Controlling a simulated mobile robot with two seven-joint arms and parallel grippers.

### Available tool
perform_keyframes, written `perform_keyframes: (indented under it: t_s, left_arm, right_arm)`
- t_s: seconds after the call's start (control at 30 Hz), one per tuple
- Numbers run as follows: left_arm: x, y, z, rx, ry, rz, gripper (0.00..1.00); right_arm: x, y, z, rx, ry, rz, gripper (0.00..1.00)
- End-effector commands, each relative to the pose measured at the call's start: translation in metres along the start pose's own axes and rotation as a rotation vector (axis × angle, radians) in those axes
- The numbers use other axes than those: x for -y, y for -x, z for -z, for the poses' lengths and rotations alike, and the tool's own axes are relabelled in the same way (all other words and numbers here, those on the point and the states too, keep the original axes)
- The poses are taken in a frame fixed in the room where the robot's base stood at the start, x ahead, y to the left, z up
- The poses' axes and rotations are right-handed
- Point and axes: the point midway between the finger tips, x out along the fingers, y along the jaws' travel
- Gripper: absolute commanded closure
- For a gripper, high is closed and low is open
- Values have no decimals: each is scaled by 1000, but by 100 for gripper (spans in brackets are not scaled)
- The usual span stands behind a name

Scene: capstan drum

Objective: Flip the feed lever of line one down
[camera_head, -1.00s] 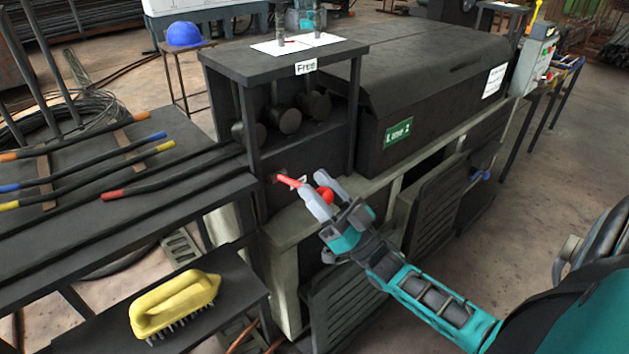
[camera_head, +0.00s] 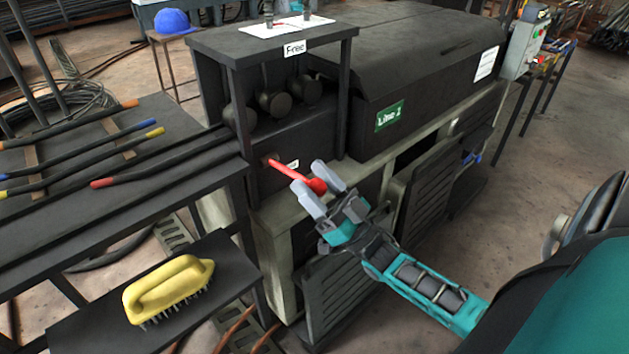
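The red feed lever (camera_head: 290,173) sticks out from the dark front panel below the "Free" shelf, beside a small white label. It slopes down to the right and ends in a red knob (camera_head: 317,186). My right gripper (camera_head: 309,174) is at the knob, with its two grey fingers apart, one on each side of it. I cannot tell whether either finger touches the knob. The line number cannot be read on the lever's small label. My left gripper is not in view.
The black machine housing with a green "Line 2" sign (camera_head: 389,116) stands to the right. A rack with dark rods (camera_head: 75,215) is at left. A yellow-handled brush (camera_head: 168,288) lies on a low shelf.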

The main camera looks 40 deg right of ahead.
Motion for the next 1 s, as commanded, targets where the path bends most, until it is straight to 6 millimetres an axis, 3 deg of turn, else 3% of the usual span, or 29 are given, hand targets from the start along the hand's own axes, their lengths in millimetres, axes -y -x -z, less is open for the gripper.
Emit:
perform_keyframes:
  t_s: [0.27,0.43,0.8,1.0]
  left_arm:
    - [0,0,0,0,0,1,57]
    - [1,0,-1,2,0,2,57]
    - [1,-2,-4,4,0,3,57]
    - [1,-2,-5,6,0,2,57]
  right_arm:
    - [-1,-1,0,0,1,-2,36]
    - [-2,10,-1,4,1,-4,36]
    - [-1,89,-1,5,1,-5,36]
    - [-1,119,0,2,2,-3,36]
